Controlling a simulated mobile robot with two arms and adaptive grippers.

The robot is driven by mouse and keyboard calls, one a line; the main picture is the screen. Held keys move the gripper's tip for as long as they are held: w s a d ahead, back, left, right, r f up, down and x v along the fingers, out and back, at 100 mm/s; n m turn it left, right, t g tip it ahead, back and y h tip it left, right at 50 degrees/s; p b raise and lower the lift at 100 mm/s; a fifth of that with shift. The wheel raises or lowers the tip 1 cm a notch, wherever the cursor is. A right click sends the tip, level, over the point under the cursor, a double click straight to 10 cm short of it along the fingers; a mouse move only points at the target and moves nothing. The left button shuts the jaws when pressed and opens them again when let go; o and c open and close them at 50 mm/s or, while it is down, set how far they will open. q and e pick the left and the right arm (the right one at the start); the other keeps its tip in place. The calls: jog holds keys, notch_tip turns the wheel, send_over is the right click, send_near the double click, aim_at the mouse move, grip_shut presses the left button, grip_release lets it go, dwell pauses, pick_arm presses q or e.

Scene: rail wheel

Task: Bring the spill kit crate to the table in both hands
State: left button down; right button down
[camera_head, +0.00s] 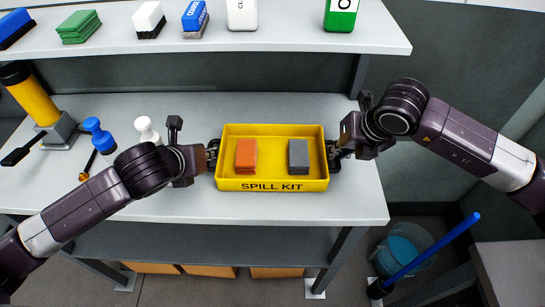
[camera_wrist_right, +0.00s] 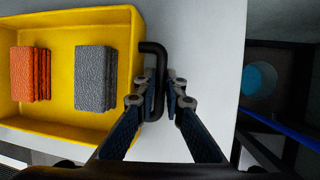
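The yellow spill kit crate (camera_head: 272,185) is level over the front middle of the light grey table (camera_head: 350,205); whether it rests on the top I cannot tell. An orange block (camera_head: 246,155) and a grey block (camera_head: 298,156) stand inside it. My right gripper (camera_head: 335,152) is at the crate's right end. In the right wrist view its fingers (camera_wrist_right: 160,95) close around the black handle (camera_wrist_right: 155,70). My left gripper (camera_head: 211,154) is at the crate's left handle; its fingers are too small and dark to read.
Left on the table are a yellow-and-black tool (camera_head: 35,95), a blue-topped piece (camera_head: 99,135) and a white piece (camera_head: 147,131). A shelf (camera_head: 290,38) with brushes and bottles runs behind. A bucket (camera_head: 404,250) and blue-handled tool (camera_head: 430,248) stand right of the table.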

pick_arm(q)
jog(key=shift+w+r, duration=0.1)
jog(key=shift+r, duration=0.05)
pick_arm(e)
jog(key=shift+w+r, duration=0.1)
jog(key=shift+r, duration=0.05)
